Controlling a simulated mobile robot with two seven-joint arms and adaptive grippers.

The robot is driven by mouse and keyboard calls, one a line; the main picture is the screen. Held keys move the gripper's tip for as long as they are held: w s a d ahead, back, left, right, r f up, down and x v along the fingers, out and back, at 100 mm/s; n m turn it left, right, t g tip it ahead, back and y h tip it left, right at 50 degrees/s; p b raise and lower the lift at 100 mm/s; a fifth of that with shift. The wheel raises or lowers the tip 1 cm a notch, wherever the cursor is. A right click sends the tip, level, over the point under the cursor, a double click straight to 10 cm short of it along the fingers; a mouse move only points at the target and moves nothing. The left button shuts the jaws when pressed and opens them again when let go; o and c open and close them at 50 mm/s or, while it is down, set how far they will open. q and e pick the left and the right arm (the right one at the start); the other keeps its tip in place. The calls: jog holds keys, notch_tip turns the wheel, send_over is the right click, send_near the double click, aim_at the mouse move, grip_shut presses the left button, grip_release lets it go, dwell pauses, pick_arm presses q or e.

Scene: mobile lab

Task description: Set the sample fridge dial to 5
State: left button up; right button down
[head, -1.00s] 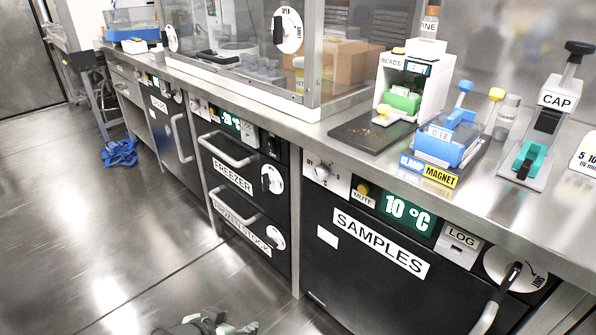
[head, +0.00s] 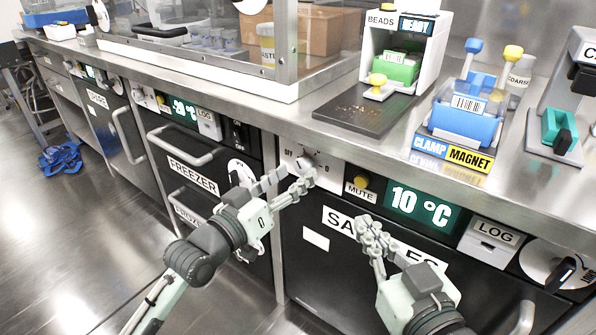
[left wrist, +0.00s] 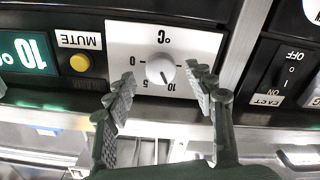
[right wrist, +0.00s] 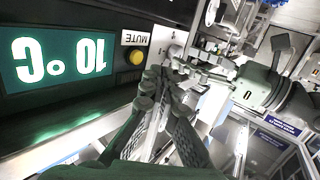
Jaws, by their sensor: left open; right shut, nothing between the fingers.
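The sample fridge dial is a white round knob (head: 306,164) on a white panel above the SAMPLES door; in the left wrist view the knob (left wrist: 160,69) shows upside down, its dark mark pointing near the 10. The green display (head: 422,208) reads 10 °C. My left gripper (head: 289,182) is open, its fingers on either side of the knob's front in the left wrist view, apart from it as far as I can tell. My right gripper (head: 374,232) is shut and empty in front of the SAMPLES door (head: 335,270), below the display.
A yellow MUTE button (head: 361,181) sits right of the dial panel, and a LOG slot (head: 490,240) beyond the display. A rotary door latch (head: 556,268) is at the far right. The steel bench edge (head: 400,165) overhangs the panel. The freezer (head: 193,175) stands to the left.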

pick_arm(q)
jog(key=shift+x, duration=1.3)
jog(key=c, duration=1.1)
